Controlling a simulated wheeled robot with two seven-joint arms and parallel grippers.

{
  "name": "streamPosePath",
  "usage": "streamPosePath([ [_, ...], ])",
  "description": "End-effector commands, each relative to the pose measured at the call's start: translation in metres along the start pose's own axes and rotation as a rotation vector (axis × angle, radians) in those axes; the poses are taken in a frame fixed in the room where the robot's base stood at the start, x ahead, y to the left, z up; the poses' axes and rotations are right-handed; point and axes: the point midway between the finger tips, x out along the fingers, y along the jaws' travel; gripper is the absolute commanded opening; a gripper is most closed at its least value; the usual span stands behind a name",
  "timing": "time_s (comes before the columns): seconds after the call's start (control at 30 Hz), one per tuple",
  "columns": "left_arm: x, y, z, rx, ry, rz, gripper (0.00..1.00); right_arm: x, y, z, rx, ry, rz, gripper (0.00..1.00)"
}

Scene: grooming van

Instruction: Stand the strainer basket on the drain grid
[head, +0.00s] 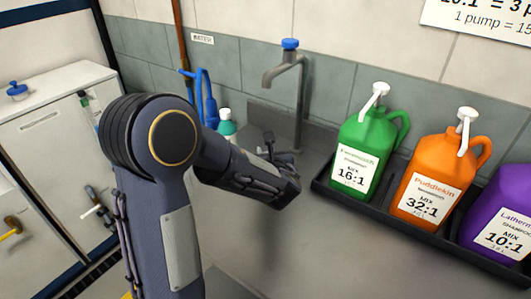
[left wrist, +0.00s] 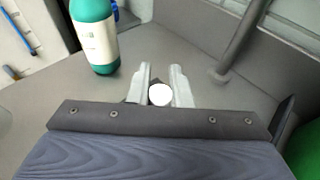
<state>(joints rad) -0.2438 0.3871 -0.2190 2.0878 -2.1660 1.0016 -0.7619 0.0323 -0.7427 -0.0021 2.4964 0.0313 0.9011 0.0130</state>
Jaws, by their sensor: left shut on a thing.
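My left gripper reaches over the grey steel sink in the head view (head: 283,157). In the left wrist view its two pale fingers (left wrist: 162,86) are closed about a small white round thing (left wrist: 160,95), with something dark just behind it. I cannot tell from these frames whether this is the top of the strainer basket; no basket body shows, as the wrist and gripper cover what is below. The drain grid cannot be made out in either view. My right gripper is not in view.
A teal bottle (left wrist: 95,35) stands left of the gripper. A tap (head: 301,95) rises behind it. A dark tray (head: 322,186) at right holds green (head: 369,137), orange (head: 438,178) and purple (head: 500,220) jugs. The steel surface (head: 290,245) in front is clear.

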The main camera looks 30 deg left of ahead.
Motion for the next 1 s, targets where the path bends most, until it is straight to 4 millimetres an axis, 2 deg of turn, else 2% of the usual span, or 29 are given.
streamPosePath([
  [0.07, 0.001, 0.0, -0.004, 0.0, 0.0, 0.0, 0.0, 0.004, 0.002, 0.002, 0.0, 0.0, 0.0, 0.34],
  [0.1, 0.001, 0.0, -0.002, 0.0, 0.0, 0.0, 0.22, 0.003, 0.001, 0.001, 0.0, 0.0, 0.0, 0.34],
  [0.23, 0.001, 0.0, -0.002, 0.0, 0.0, 0.0, 0.39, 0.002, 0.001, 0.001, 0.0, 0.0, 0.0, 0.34],
  [0.63, -0.004, -0.001, 0.002, -0.001, 0.0, -0.002, 0.4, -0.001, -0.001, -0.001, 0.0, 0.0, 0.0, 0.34],
  [0.77, -0.025, -0.001, 0.001, -0.002, -0.001, -0.004, 0.4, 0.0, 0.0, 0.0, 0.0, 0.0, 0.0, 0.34],
  [1.0, -0.079, -0.002, 0.002, -0.002, -0.002, -0.006, 0.4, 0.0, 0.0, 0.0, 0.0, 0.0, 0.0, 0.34],
])
